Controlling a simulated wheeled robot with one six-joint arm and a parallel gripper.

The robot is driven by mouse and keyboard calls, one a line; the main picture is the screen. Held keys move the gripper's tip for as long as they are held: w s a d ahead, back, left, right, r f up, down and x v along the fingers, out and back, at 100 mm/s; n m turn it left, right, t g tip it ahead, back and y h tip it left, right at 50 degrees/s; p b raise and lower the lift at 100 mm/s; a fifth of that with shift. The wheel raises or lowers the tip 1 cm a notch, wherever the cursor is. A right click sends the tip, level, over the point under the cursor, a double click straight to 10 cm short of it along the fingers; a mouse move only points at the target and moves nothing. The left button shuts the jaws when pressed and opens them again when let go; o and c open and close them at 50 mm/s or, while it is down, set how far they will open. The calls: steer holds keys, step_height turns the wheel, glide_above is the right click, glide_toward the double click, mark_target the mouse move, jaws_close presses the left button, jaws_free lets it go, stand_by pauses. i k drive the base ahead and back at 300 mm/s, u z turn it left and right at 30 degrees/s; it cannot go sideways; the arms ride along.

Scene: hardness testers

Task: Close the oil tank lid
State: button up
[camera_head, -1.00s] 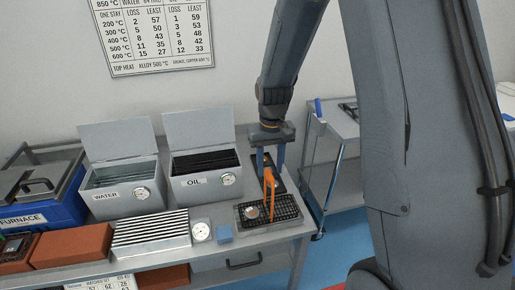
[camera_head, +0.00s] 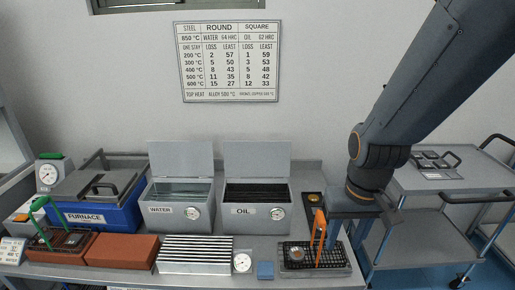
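The grey oil tank (camera_head: 240,223) stands on the bench, labelled OIL, with a round dial on its front right. Its lid (camera_head: 257,158) stands open, upright at the back of the tank, and dark slats show inside. My gripper is apart from the lid.
The water tank (camera_head: 161,223), also with its lid up, stands just left of the oil tank. A blue furnace (camera_head: 100,219), red bricks (camera_head: 122,251) and a ribbed metal block (camera_head: 195,255) lie further left or in front. A grey cart (camera_head: 445,185) stands at right.

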mark_target(240, 159)
steer(key=k, duration=0.65)
steer(key=u, duration=0.85)
steer(key=i, duration=1.55)
steer(key=z, duration=0.85)
